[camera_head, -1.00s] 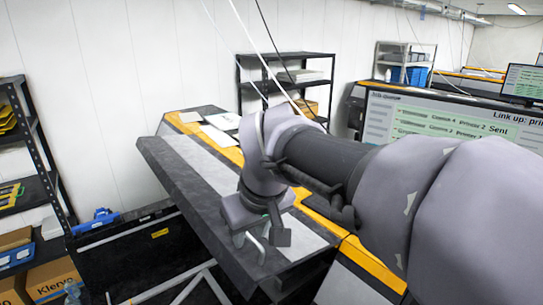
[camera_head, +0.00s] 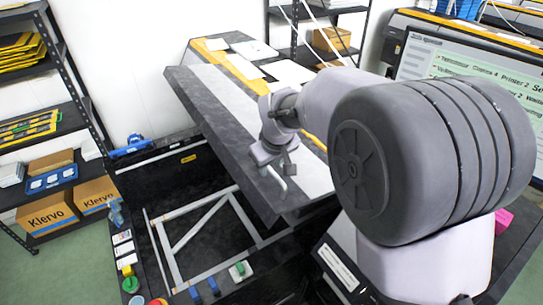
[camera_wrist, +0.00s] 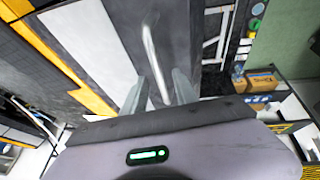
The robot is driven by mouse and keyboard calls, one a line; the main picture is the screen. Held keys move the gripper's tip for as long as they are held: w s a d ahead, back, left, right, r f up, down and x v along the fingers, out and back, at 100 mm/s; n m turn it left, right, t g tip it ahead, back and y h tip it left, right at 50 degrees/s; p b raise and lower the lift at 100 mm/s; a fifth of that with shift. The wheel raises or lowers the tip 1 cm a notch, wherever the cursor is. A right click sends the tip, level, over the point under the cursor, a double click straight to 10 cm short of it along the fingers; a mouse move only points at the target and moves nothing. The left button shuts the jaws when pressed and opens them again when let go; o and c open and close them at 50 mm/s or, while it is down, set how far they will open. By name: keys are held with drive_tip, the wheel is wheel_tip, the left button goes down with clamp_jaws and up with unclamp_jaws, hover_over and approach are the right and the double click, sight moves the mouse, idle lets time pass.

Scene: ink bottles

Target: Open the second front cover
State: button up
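The cover I take for the second front cover (camera_head: 195,92) is a long dark-grey panel with a pale strip, slanting across the machine front in the head view. Its thin metal handle (camera_head: 277,183) sticks out near the panel's near end. The handle also shows in the wrist view (camera_wrist: 149,45), running down between my fingers. My gripper (camera_head: 272,160) is at the handle; in the wrist view its two fingers (camera_wrist: 160,82) stand apart on either side of the bar. A gap shows beside the bar, and I see no firm grip. My arm hides part of the panel's right side.
Below the panel is a dark recess with a pale metal frame (camera_head: 172,235). Buttons, including a green one (camera_head: 131,284), line its near side. A shelf with Klervo boxes (camera_head: 47,213) stands left. A large monitor (camera_head: 460,65) is at right. Green floor is free at lower left.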

drive_tip(key=shift+w+f, duration=0.2)
drive_tip(key=shift+f, duration=0.15)
drive_tip(key=shift+s, duration=0.1)
clamp_jaws()
idle(1.1)
